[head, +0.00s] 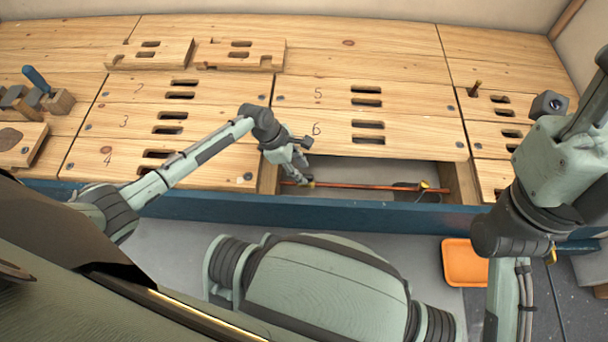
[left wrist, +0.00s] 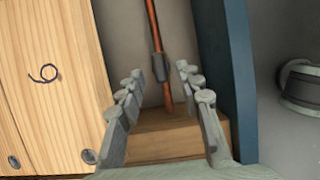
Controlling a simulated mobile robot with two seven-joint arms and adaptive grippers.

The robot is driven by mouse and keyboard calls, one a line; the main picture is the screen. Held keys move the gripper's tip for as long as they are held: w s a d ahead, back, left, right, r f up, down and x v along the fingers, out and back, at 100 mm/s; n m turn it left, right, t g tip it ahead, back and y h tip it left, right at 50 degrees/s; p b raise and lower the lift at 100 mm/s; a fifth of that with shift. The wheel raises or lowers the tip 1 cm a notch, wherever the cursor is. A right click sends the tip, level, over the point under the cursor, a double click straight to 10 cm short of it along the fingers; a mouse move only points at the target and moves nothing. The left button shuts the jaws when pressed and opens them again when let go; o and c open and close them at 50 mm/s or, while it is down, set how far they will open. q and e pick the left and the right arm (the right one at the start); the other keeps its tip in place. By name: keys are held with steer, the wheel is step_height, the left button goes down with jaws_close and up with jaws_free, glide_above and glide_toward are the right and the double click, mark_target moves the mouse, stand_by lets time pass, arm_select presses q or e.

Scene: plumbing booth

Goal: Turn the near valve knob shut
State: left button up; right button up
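A copper pipe (head: 365,187) runs left to right through an open floor bay; it also shows in the left wrist view (left wrist: 151,25). My left gripper (head: 302,180) is down at the pipe's left end. In the left wrist view my left gripper (left wrist: 157,88) is open, its fingers on either side of the pipe line. A grey fitting (left wrist: 159,67) on the pipe lies between and just beyond the fingertips. I cannot tell whether it belongs to a valve. A yellowish fitting (head: 424,186) sits near the pipe's right end. No knob shows clearly. My right gripper is not visible.
A numbered floor board (head: 375,128) borders the bay at the back, and a blue rail (head: 350,212) at the front. A wooden block (left wrist: 175,137) lies under the pipe's end. An orange tray (head: 465,263) is on the floor at right.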

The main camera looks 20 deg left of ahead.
arm_select(q)
steer(key=shift+b+x, duration=0.45)
steer(key=shift+x, duration=0.9)
jaws_close()
